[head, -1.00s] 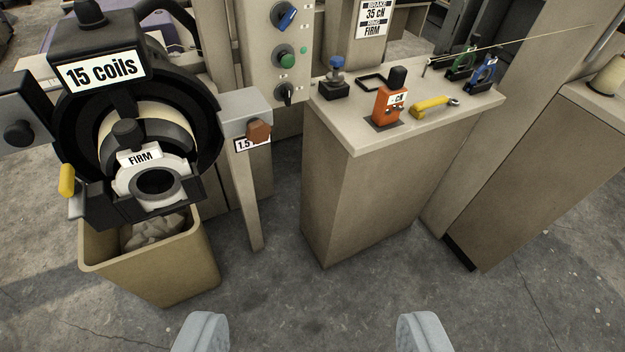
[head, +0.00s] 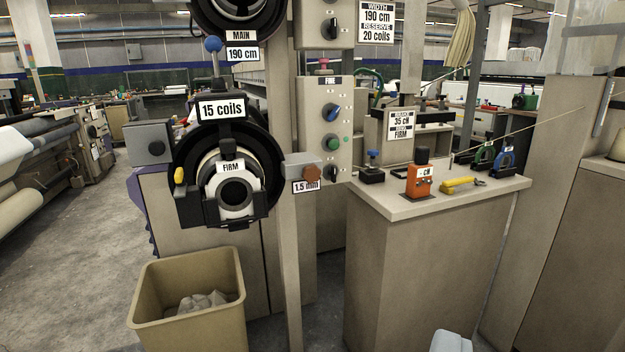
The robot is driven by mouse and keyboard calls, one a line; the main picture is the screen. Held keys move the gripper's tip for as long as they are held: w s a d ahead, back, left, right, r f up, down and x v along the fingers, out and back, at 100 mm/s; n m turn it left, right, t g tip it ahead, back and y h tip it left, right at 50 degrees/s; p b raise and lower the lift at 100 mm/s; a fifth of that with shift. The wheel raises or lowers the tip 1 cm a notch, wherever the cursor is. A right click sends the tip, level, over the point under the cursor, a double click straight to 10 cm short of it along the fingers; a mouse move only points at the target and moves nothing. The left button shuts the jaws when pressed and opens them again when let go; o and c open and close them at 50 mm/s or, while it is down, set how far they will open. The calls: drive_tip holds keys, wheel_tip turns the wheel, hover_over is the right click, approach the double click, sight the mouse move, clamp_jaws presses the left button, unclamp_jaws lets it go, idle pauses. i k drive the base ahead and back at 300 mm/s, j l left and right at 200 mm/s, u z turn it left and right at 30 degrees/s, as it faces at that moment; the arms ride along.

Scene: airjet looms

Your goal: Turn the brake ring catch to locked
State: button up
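The brake ring (head: 236,193) is a pale ring around a dark hub on the lower black yarn feeder, with a "FIRM" label on top. A small yellow lever (head: 179,175) sits at the ring housing's left side; it looks like the catch, upright, but I cannot read its setting. My gripper shows only as one pale grey finger (head: 452,341) at the bottom edge, far right of centre. The other finger is out of view. The gripper is well short of the feeder, and nothing is seen in it.
A tan bin (head: 190,330) with crumpled waste stands below the feeder. A brown knob (head: 311,173) and a switch panel (head: 325,125) are to its right. A cabinet (head: 420,270) carries an orange meter (head: 419,180) and a yellow tool (head: 460,185). Open floor lies at left.

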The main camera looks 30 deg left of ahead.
sight(181, 188)
drive_tip(key=u, duration=1.2)
